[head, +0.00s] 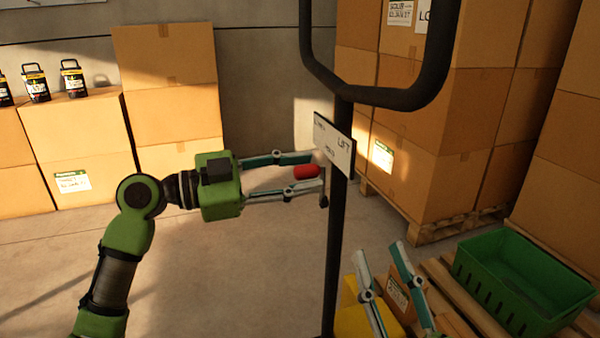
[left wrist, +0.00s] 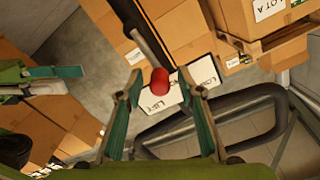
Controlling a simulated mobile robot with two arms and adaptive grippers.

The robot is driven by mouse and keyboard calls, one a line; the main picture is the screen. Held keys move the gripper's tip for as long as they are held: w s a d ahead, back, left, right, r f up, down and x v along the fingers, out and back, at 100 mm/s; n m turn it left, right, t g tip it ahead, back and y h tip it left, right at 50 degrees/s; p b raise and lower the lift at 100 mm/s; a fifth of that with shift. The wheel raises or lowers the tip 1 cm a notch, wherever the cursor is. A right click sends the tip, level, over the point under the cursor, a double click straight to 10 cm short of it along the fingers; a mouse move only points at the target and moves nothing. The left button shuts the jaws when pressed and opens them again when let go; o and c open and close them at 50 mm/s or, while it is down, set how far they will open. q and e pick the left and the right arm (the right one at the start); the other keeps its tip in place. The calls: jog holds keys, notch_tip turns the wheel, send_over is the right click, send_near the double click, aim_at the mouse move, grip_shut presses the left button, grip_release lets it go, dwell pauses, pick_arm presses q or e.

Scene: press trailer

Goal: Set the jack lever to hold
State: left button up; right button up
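The jack's lever has a red knob (head: 306,172), beside the black post (head: 338,230) and under the label plate (head: 335,146). My left gripper (head: 316,170) is open, with one finger above and one below the knob in the head view. In the left wrist view the red knob (left wrist: 160,83) sits between the fingertips, with gaps visible on both sides; contact is not evident. My right gripper (head: 380,252) is open and empty, low and right of the post.
The black loop handle (head: 400,98) tops the post. Stacked cartons (head: 430,120) stand on a pallet behind right. A green crate (head: 520,280) lies at lower right. More cartons (head: 170,90) and several black containers (head: 73,78) stand at left. The floor at left is clear.

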pick_arm(q)
jog(key=v, duration=1.2)
jog(key=shift+r, duration=0.1)
